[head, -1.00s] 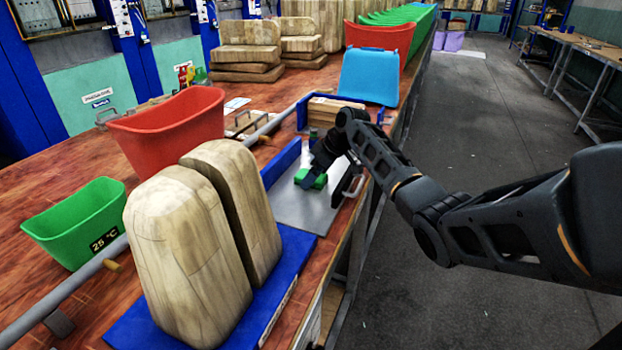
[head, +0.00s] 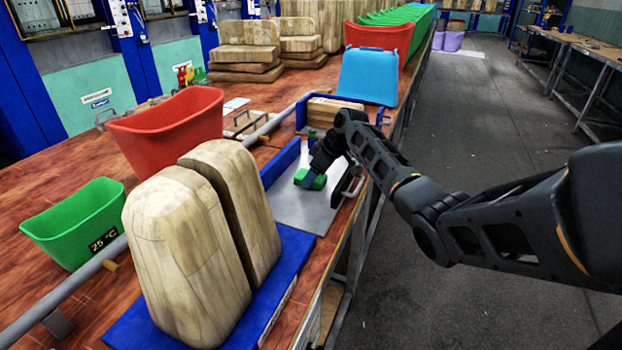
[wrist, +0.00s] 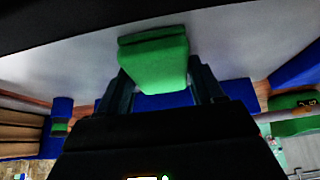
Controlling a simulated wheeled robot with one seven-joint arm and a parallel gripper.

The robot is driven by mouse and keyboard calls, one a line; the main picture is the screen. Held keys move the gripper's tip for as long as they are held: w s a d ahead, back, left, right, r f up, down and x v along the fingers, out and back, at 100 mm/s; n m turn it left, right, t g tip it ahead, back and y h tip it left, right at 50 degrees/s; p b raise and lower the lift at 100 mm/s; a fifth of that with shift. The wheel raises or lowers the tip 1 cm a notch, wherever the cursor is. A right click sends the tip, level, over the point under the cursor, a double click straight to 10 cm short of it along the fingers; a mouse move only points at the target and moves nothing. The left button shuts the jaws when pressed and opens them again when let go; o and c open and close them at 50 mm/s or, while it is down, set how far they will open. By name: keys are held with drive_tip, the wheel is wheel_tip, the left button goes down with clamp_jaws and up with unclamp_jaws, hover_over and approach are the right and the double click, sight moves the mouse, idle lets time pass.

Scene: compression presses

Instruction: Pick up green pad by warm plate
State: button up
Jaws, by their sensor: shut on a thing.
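The green pad (head: 316,180) is a small block over the grey metal plate (head: 298,209) on the bench. My gripper (head: 312,172) reaches over the plate from the right. In the wrist view my gripper (wrist: 160,82) has one finger on each side of the green pad (wrist: 154,62) and is shut on it. The pad's underside is hidden, so I cannot tell whether it still touches the plate.
Two tall wooden blocks (head: 202,210) stand on a blue base in front of the plate. A red bin (head: 168,130) and a green bin (head: 75,222) stand to the left. A blue case (head: 369,75) stands behind. The aisle at right is clear.

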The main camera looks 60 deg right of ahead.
drive_tip(key=r, duration=0.4)
drive_tip(key=shift+s+d+r+b, duration=0.2)
drive_tip(key=shift+r+b, duration=0.05)
drive_tip(key=shift+b, duration=0.1)
drive_tip(key=s+d+r, duration=0.2)
drive_tip(key=s, duration=0.1)
drive_tip(key=s+d+r+b, duration=0.1)
drive_tip(key=s+d+r, duration=0.1)
drive_tip(key=s, duration=0.1)
drive_tip(key=s+d+r, duration=0.2)
drive_tip(key=s, duration=0.1)
drive_tip(key=shift+d+r, duration=0.2)
drive_tip(key=shift+r, duration=0.1)
